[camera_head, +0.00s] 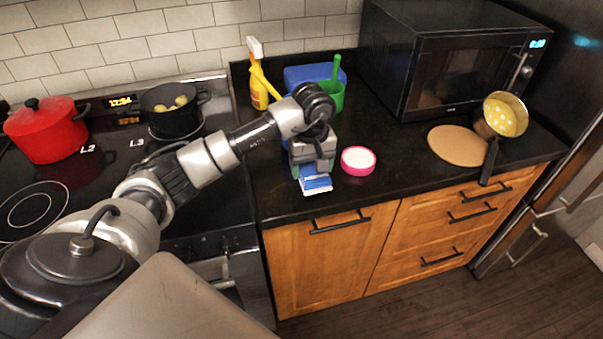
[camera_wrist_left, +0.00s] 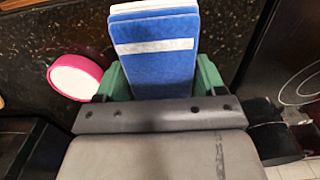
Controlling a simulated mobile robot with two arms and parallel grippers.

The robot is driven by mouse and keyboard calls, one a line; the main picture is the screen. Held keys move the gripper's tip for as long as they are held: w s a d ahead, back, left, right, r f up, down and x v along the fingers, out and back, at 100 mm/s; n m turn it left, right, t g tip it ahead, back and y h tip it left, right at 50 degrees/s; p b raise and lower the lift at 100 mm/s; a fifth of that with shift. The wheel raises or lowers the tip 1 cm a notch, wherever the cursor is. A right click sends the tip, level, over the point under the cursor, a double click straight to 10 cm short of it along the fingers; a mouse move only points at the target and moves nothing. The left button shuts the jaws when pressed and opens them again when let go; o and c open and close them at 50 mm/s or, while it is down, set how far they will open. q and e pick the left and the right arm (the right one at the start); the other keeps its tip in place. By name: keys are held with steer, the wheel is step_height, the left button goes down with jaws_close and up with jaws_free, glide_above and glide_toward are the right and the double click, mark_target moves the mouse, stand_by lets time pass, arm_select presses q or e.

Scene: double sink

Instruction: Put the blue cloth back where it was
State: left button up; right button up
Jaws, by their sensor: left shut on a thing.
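The blue cloth (camera_head: 317,184), folded and with a white stripe, is held over the dark counter near its front edge. My left gripper (camera_head: 312,169) is shut on it. In the left wrist view the cloth (camera_wrist_left: 155,60) sticks out between the green fingers of my left gripper (camera_wrist_left: 160,84), with its far end free. I cannot tell whether the cloth touches the counter. My right gripper is not in view.
A pink dish with a white top (camera_head: 358,161) stands close to the right of the cloth. Behind are a green cup (camera_head: 331,98), a blue container (camera_head: 303,74) and a yellow spray bottle (camera_head: 258,88). The stove lies left; a microwave (camera_head: 445,60) stands right.

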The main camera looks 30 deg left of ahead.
mark_target(301, 166)
arm_select(q)
steer(key=a+f, duration=0.1)
steer(key=a, duration=0.2)
steer(key=shift+w+f, duration=0.15)
steer(key=shift+f, duration=0.25)
step_height(301, 166, down, 4)
steer(key=shift+d+r+p, duration=0.1)
steer(key=shift+r+p, duration=0.05)
steer(key=shift+p, duration=0.85)
steer(key=shift+f, duration=0.3)
steer(key=o, duration=0.8)
